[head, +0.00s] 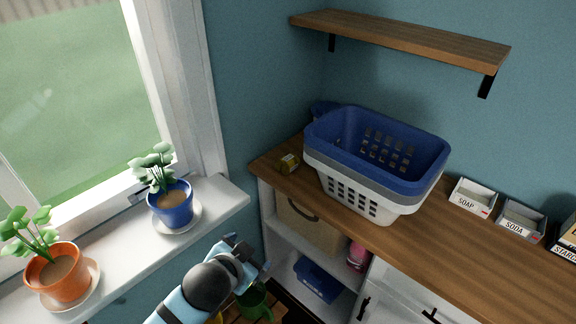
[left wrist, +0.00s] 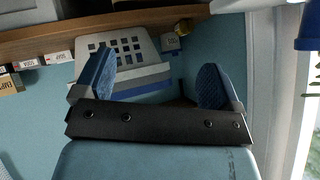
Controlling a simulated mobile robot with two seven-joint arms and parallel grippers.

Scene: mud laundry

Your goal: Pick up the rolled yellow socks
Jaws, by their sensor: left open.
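My left gripper (head: 250,254) is in the lower middle of the head view, in front of the counter's left end and apart from the socks. Its blue-padded fingers (left wrist: 157,84) are spread wide in the left wrist view with nothing between them. My right gripper is not in view.
A blue, grey and white basket stack (head: 362,210) stands right of the socks. A wooden shelf (head: 400,38) hangs above. Soap (head: 472,198) and soda (head: 521,221) boxes stand farther right. The windowsill at left holds a blue pot (head: 172,207) and an orange pot (head: 62,278).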

